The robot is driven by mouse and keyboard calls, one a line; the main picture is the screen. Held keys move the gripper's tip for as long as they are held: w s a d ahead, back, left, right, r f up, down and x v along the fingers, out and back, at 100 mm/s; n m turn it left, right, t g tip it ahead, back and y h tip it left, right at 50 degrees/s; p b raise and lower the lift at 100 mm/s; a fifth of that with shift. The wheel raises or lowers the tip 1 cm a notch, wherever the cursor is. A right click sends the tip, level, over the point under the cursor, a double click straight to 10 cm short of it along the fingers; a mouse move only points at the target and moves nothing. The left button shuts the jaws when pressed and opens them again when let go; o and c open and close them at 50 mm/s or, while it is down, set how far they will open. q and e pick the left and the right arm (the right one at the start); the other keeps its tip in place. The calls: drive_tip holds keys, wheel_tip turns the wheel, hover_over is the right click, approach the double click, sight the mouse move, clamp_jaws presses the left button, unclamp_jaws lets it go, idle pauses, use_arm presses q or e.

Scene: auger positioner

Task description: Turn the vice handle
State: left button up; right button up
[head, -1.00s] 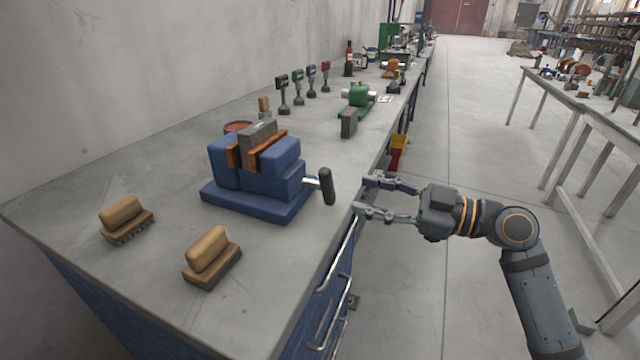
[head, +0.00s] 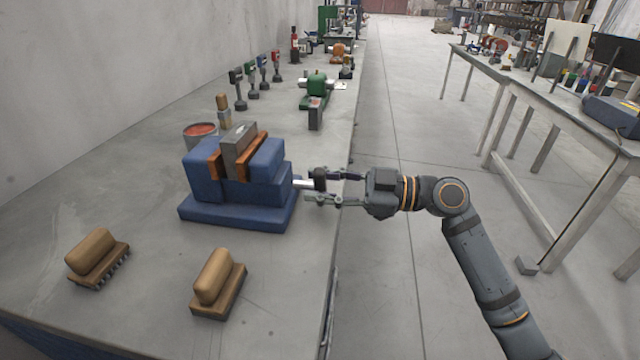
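The blue vice (head: 235,213) stands on the workbench, with orange-brown jaws (head: 253,155) around an upright grey block (head: 238,148). A short metal bar (head: 301,184) leads from its right side to the dark vice handle (head: 320,178). My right gripper (head: 313,187) is at the handle, with its fingers spread on either side of it. Part of the handle is hidden by the fingers, and I cannot tell whether they touch it. My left gripper is not in view.
Two wooden brushes (head: 97,257) (head: 218,284) lie at the near part of the workbench (head: 150,305). A red-topped can (head: 200,132) stands behind the vice. Several tools line the bench further back.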

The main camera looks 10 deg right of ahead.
clamp_jaws()
drive_tip(key=m, duration=0.3)
drive_tip(key=shift+w, duration=0.1)
drive_tip(key=m+p, duration=0.1)
drive_tip(key=m, duration=0.1)
drive_tip(key=shift+r+m, duration=0.1)
drive_tip(key=shift+m, duration=0.3)
drive_tip(key=shift+w+m, duration=0.1)
drive_tip(key=shift+m, duration=0.4)
drive_tip(key=m+p, duration=0.1)
drive_tip(key=m, duration=0.1)
drive_tip(key=shift+m+p, duration=0.3)
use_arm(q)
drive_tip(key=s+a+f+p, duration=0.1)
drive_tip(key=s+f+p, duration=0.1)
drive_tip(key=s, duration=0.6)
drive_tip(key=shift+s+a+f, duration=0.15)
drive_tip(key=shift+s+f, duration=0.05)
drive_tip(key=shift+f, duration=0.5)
use_arm(e)
drive_tip(key=shift+w+d+m, duration=0.1)
drive_tip(key=shift+m, duration=2.2)
drive_tip(key=shift+f, duration=0.2)
